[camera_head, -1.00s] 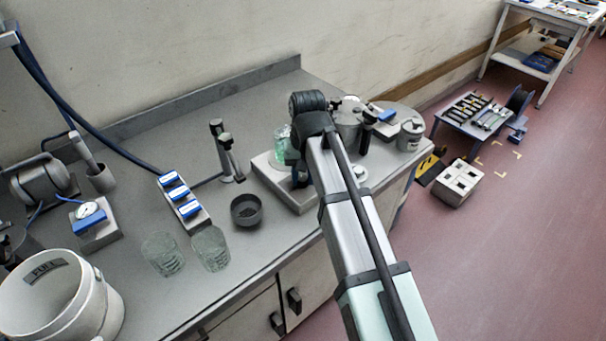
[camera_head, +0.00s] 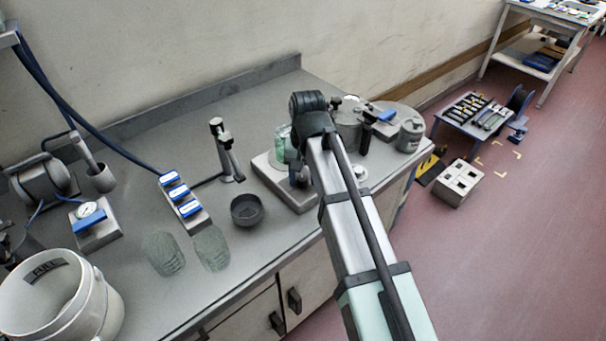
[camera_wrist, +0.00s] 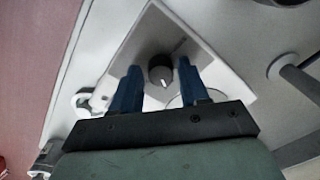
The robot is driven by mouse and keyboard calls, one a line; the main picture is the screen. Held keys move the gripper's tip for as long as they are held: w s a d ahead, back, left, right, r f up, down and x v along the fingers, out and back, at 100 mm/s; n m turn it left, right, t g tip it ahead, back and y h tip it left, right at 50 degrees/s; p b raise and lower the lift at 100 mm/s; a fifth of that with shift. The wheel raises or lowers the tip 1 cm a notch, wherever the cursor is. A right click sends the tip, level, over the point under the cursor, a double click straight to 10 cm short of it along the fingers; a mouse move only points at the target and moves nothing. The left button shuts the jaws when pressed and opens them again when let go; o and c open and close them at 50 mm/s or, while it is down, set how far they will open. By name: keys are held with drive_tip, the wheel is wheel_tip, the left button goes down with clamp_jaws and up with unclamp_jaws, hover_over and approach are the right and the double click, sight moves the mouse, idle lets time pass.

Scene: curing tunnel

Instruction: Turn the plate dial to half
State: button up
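The grey plate unit (camera_head: 278,190) stands on the bench with a green-tinted glass beaker (camera_head: 280,143) on it. In the wrist view the plate unit (camera_wrist: 207,62) shows a dark round dial (camera_wrist: 160,67) with a short white pointer mark on its side toward my gripper. My gripper (camera_wrist: 157,73) is open, its two blue fingers on either side of the dial with visible gaps, so they do not seem to touch it. In the head view my gripper (camera_head: 299,177) is at the plate unit's right part, and my arm hides the dial.
A dark bowl (camera_head: 247,210) and two clear glass beakers (camera_head: 211,248) stand left of the plate unit. A lidded metal pot (camera_head: 348,125) and a grey canister (camera_head: 410,135) stand behind and right of my arm. The bench's front edge is close by.

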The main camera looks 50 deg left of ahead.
sight(306, 178)
drive_tip(key=shift+o, duration=0.9)
drive_tip(key=shift+r, duration=0.15)
wheel_tip(306, 178, up, 14)
drive_tip(key=shift+w+d+f, duration=0.2)
drive_tip(key=shift+w+f, duration=0.05)
